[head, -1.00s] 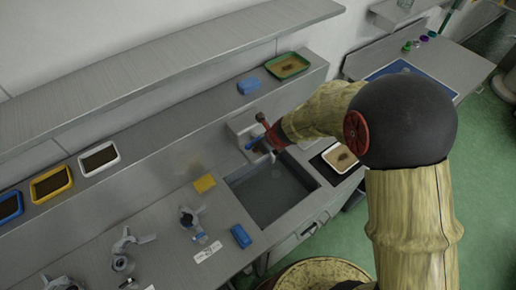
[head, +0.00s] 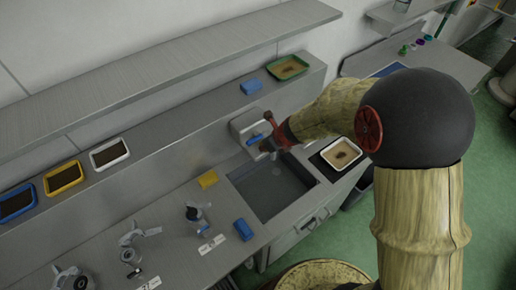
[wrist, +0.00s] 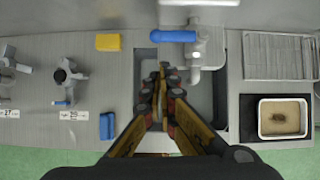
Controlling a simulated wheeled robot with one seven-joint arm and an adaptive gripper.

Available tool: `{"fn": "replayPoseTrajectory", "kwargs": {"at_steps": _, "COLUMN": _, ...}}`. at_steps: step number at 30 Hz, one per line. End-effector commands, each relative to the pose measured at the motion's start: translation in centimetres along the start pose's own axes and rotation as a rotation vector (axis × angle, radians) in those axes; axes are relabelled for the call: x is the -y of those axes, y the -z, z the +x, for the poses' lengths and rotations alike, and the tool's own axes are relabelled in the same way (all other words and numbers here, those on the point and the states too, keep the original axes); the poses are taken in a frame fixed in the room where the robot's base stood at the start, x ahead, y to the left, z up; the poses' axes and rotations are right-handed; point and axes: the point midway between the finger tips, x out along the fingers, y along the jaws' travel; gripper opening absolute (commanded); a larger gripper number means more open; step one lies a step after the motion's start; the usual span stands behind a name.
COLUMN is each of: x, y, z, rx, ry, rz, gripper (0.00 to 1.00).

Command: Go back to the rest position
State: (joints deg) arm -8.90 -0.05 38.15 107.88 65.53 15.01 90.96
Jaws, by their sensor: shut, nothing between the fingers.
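My gripper (wrist: 161,82) is over the sink (wrist: 147,65) in the wrist view, with its fingertips together and nothing between them. In the head view my gripper (head: 267,146) is beside the tap, above the back part of the sink (head: 268,192), and its fingers are partly hidden. The tap with its blue lever (wrist: 174,36) stands just behind and to the right of the fingers in the wrist view. The blue lever (head: 255,139) also shows in the head view. I cannot tell whether the fingers touch the tap.
A white tray with brown contents (head: 341,154) sits on a dark mat right of the sink. A blue block (head: 243,229) and a yellow sponge (head: 208,178) lie left of it. Metal clamp-like devices (head: 132,246) stand further left. Trays (head: 63,178) line the ledge behind.

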Motion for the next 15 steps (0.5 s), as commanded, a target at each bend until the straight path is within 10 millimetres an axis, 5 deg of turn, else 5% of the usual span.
{"fn": "replayPoseTrajectory", "kwargs": {"at_steps": 6, "x": 0.0, "y": -0.1, "z": -4.7, "rx": 0.000, "ry": 0.002, "rz": 0.000, "gripper": 0.00}}
{"fn": "replayPoseTrajectory", "kwargs": {"at_steps": 15, "x": -0.1, "y": 0.0, "z": -7.4, "rx": -0.001, "ry": 0.001, "rz": 0.000, "gripper": 0.00}}
